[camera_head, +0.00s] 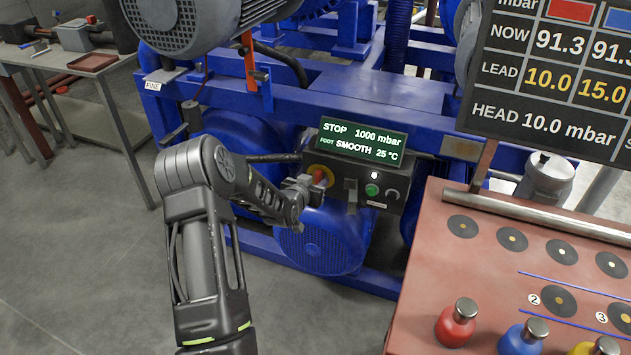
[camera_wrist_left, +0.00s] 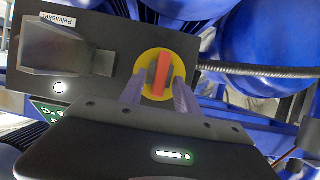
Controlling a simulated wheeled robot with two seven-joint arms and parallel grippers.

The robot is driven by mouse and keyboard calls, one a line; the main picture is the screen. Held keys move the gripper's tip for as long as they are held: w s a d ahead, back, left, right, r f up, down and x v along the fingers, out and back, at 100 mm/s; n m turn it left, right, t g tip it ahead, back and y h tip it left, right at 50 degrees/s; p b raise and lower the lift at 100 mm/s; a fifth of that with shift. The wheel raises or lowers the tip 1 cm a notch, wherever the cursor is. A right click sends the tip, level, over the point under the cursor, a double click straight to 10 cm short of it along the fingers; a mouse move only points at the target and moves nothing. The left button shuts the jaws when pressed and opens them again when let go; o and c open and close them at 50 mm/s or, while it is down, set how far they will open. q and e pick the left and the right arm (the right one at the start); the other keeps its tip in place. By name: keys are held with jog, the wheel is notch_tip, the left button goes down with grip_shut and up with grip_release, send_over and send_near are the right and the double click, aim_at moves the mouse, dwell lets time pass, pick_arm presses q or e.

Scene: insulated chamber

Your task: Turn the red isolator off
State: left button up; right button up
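The red isolator (camera_head: 319,175) is a red handle on a round yellow plate, on the front of a dark control box. In the left wrist view the red handle (camera_wrist_left: 161,76) stands nearly upright, slightly tilted, on its yellow disc. My left gripper (camera_head: 304,186) is in front of it and hides part of it in the head view. In the left wrist view the left gripper's two fingers (camera_wrist_left: 158,92) are apart, one on each side of the red handle, with gaps showing. Whether they touch the yellow plate I cannot tell. My right gripper is not in view.
The control box (camera_head: 350,190) also has a green button (camera_head: 371,190). A display (camera_head: 361,142) above it reads STOP, 1000 mbar, SMOOTH, 25 °C. Blue machine frames surround the box. A red-brown bench (camera_head: 425,285) with coloured bottle-like pieces stands at right; a grey table (camera_head: 110,62) at left.

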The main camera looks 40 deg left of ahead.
pick_arm(q)
grip_shut()
dwell(0.4)
